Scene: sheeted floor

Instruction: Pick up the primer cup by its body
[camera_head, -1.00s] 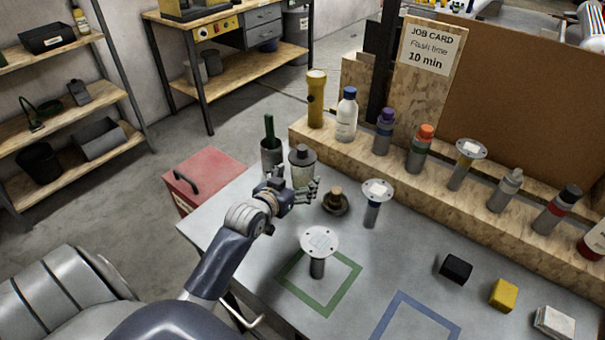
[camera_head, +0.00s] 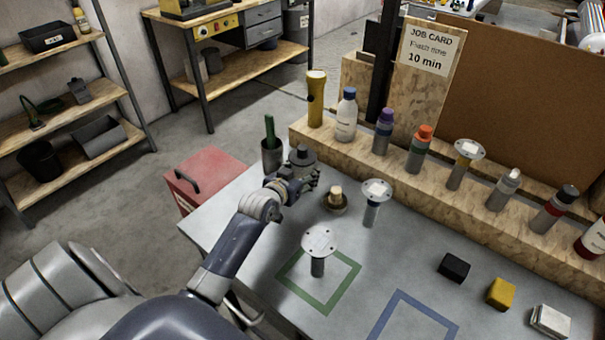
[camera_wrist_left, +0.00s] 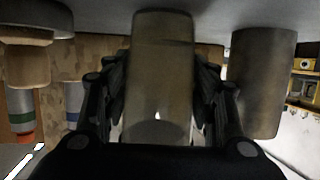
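The primer cup, a translucent grey-brown cylinder with a dark lid (camera_head: 302,156), stands upright near the table's far left corner. My left gripper (camera_head: 303,180) is at its near side and hides most of its body in the head view. In the left wrist view the cup's body (camera_wrist_left: 162,65) fills the space between the two fingers (camera_wrist_left: 160,100). The fingers are spread on either side of the body; firm contact on both sides does not show. My right gripper is in no view.
A grey pot with a green-handled tool (camera_head: 271,156) stands close left of the cup. A small dish with a wooden knob (camera_head: 335,200) and two disc-topped stands (camera_head: 318,242) are to the right. A bottle-lined wooden ledge (camera_head: 400,170) runs behind.

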